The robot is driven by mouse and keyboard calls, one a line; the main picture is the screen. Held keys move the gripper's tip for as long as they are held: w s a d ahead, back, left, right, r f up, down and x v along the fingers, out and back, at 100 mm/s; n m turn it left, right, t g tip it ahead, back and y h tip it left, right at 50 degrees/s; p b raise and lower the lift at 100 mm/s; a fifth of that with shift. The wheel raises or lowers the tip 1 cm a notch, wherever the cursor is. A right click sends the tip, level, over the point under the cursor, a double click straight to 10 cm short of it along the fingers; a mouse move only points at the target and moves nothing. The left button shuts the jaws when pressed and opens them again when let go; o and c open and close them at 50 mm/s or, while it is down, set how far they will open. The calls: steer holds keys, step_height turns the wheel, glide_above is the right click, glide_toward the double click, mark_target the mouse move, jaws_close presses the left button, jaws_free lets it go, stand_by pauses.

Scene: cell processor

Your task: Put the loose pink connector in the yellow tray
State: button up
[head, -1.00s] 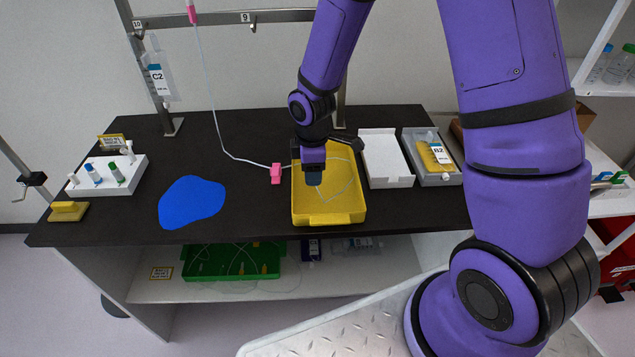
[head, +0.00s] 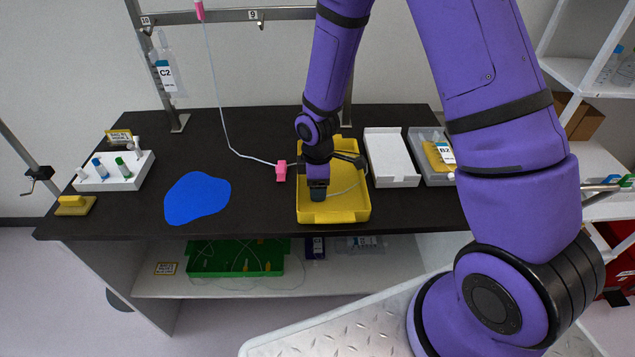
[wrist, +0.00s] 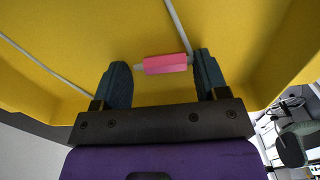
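The yellow tray (head: 308,214) sits on the dark bench top and fills most of the wrist view (wrist: 60,30). My gripper (head: 317,192) points down inside the tray, near its front half. In the wrist view the two dark fingers of my gripper (wrist: 163,80) are spread apart. A pink connector (wrist: 165,64) with a pale tip and thin tubing lies between the fingertips, over the tray's yellow surface. Its ends come close to both fingers; I cannot tell whether they touch. It is hidden behind my gripper in the head view.
Another pink piece (head: 281,170) on a hanging white line lies on the bench left of the tray. A white tray (head: 388,157) and a grey tray (head: 448,178) stand to the right. A blue patch (head: 197,199) and a white rack (head: 115,172) are to the left.

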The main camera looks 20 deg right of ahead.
steer(key=shift+o, duration=0.5)
steer(key=shift+r, duration=0.1)
steer(key=s+d+r+m+t, duration=0.1)
steer(key=s+d+r+m, duration=0.1)
steer(key=r, duration=0.8)
steer(key=s+d+r+m+t, duration=0.1)
steer(key=s+d+r+m, duration=0.15)
steer(key=r, duration=0.65)
steer(key=s+d+r+m+t, duration=0.1)
steer(key=s+r+m, duration=0.15)
steer(key=r, duration=0.75)
steer(key=s+d+r+m+t, duration=0.1)
steer(key=s+d+r+m, duration=0.1)
steer(key=s, duration=0.6)
steer(key=s+d+r+m+t, duration=0.1)
steer(key=s+d+r+m, duration=0.1)
steer(key=s+r+m, duration=0.3)
step_height(320, 180, up, 2)
steer(key=s, duration=0.3)
steer(key=shift+d+r, duration=0.2)
steer(key=shift+r, duration=0.05)
steer(key=shift+w+a, duration=0.1)
